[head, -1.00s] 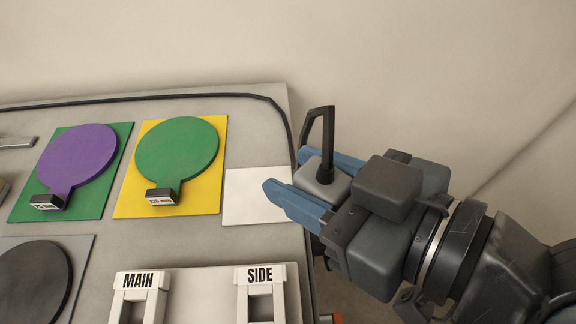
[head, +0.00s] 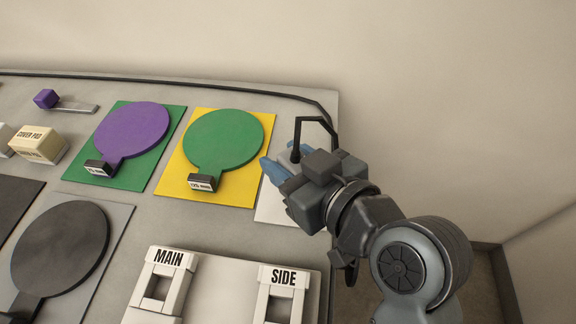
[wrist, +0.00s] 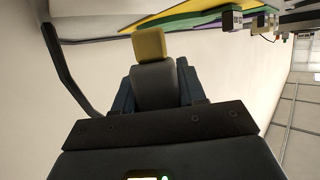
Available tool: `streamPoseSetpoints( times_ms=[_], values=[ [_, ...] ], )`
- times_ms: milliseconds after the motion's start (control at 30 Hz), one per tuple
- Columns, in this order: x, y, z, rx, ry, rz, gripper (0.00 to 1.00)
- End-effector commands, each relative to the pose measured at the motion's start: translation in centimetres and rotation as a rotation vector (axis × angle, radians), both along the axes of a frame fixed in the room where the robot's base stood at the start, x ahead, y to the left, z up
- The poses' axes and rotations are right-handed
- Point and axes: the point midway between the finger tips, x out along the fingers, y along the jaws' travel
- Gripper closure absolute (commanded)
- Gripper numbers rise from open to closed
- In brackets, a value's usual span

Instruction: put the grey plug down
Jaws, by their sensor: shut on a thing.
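My gripper (head: 277,172) is over the white square pad (head: 274,208) at the right end of the cart top. Its blue fingers are shut on the grey plug (wrist: 155,86), which sits between them in the wrist view. A yellow block-shaped part (wrist: 149,43) shows at the plug's far end. There the fingers and gripper body hide most of the plug. I cannot tell whether the plug touches the pad.
Left of the white pad are a green disc (head: 224,140) on a yellow mat and a purple disc (head: 131,130) on a green mat. The MAIN (head: 160,283) and SIDE (head: 280,296) holders stand in front. A black cable (head: 200,83) runs along the back edge.

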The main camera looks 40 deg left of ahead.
Motion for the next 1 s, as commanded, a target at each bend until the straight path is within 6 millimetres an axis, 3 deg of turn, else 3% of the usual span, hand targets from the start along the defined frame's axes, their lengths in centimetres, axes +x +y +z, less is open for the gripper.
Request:
streamPoseSetpoints(
  times_ms=[133, 533, 567, 800, 1000],
  values=[
    [0.0, 0.0, -2.0, -0.001, 0.001, 0.001, 0.92],
    [0.0, 0.0, -2.7, 0.000, 0.000, 0.000, 0.92],
    [0.0, 0.0, -2.5, 0.000, 0.000, 0.000, 0.57],
    [0.0, 0.0, -2.5, 0.000, 0.000, 0.000, 0.34],
    [0.0, 0.0, -2.5, 0.000, 0.000, 0.000, 0.34]
  ],
)
